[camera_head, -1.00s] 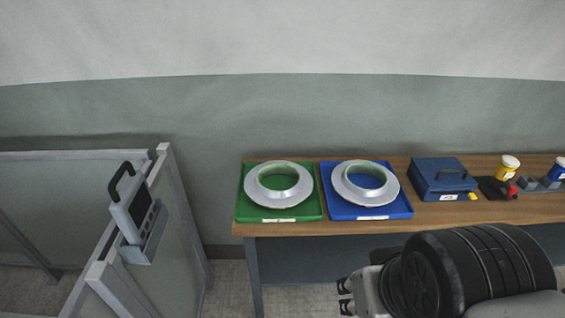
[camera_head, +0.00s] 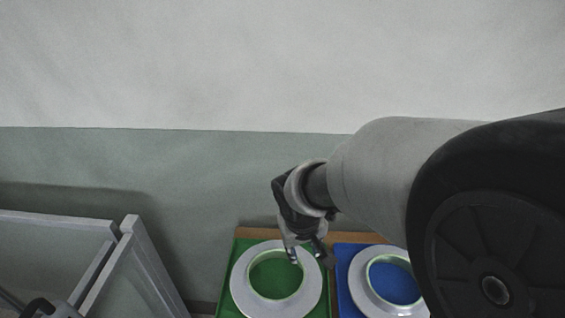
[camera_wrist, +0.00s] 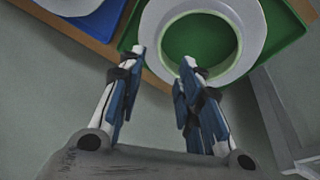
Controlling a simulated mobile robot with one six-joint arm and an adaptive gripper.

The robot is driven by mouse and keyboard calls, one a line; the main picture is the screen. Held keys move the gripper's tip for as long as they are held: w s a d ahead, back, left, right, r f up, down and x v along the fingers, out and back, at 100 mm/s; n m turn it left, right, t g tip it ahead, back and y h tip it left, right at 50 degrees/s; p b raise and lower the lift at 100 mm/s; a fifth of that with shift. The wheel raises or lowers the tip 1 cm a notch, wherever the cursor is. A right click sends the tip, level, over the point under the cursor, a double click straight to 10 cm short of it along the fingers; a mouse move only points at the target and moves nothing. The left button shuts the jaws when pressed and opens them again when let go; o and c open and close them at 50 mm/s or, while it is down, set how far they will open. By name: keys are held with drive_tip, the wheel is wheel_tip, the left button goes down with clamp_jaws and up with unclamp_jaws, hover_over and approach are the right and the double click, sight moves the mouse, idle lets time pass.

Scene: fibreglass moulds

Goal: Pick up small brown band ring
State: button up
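I see no ring that is clearly brown. A pale grey flanged ring (camera_head: 243,290) with a light green inner band lies on a green tray (camera_head: 242,244); it also shows in the wrist view (camera_wrist: 253,30). A similar ring (camera_head: 358,285) lies on a blue tray (camera_head: 345,254) to its right. My gripper (camera_head: 310,257) is open and empty, at the far right part of the green-tray ring in the head view. In the wrist view its fingertips (camera_wrist: 163,58) are apart, in front of that ring's rim. Contact cannot be told.
The trays stand on a wooden-topped table (camera_head: 357,237) against a wall. A grey framed partition (camera_head: 135,250) stands at the left. My arm hides the right side of the table in the head view.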

sight(303, 267)
drive_tip(key=b+x, duration=0.6)
drive_tip(key=x, duration=0.9)
drive_tip(key=shift+w+f, duration=0.1)
drive_tip(key=shift+f, duration=0.2)
drive_tip(key=shift+r, duration=0.1)
drive_tip(key=shift+c, duration=0.5)
clamp_jaws()
